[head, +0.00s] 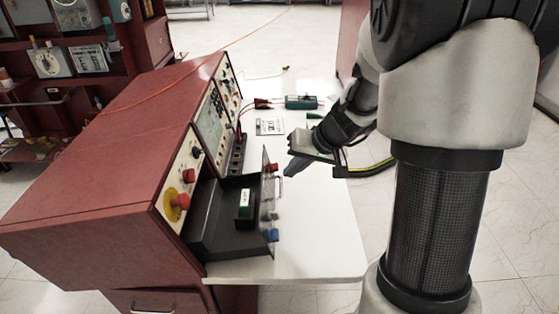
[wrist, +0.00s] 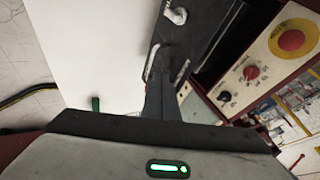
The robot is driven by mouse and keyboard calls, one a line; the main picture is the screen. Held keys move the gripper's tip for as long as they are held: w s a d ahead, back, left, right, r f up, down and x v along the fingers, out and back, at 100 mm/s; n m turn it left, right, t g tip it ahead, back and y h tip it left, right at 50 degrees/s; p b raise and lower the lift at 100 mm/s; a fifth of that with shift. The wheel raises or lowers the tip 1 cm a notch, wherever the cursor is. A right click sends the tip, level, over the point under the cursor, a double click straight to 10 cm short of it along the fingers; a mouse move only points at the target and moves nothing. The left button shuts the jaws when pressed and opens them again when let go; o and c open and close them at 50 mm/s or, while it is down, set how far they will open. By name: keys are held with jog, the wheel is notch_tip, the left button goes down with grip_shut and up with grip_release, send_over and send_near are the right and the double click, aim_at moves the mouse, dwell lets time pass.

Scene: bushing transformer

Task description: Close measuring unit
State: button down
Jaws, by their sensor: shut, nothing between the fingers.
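The measuring unit is a dark drawer (head: 222,238) pulled out of the red console (head: 110,150). Its upright front panel (head: 268,222) faces right and carries red, grey and blue terminals. A green and white block (head: 244,204) lies inside. My gripper (head: 289,170) is shut and empty, just right of the panel's far end. In the wrist view the closed fingers (wrist: 160,103) point at the dark panel (wrist: 192,32) beside a light handle (wrist: 154,62). I cannot tell whether the fingertips touch it.
The white tabletop (head: 310,235) is clear in front of the drawer. A teal meter (head: 301,102) with leads and a small printed card (head: 270,127) lie farther back. A yellow and red emergency button (head: 177,203) sits on the console face near the drawer.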

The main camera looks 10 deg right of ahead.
aim_at(208, 198)
jog(key=b+x, duration=0.1)
jog(key=x, duration=0.7)
jog(key=shift+w+a+f, duration=0.1)
jog(key=shift+a+f, duration=0.1)
jog(key=shift+f, duration=0.1)
jog(key=w+a+f+b, duration=0.1)
jog(key=a, duration=0.5)
jog(key=w+a+f+b, duration=0.1)
jog(key=a+f, duration=0.1)
jog(key=a, duration=0.4)
jog(key=w+a+f+b, duration=0.1)
jog(key=a+b, duration=0.1)
jog(key=a, duration=0.4)
jog(key=shift+w+f, duration=0.2)
jog(key=shift+w, duration=0.05)
jog(key=shift+a, duration=0.45)
jog(key=shift+a, duration=0.1)
jog(key=shift+r, duration=0.1)
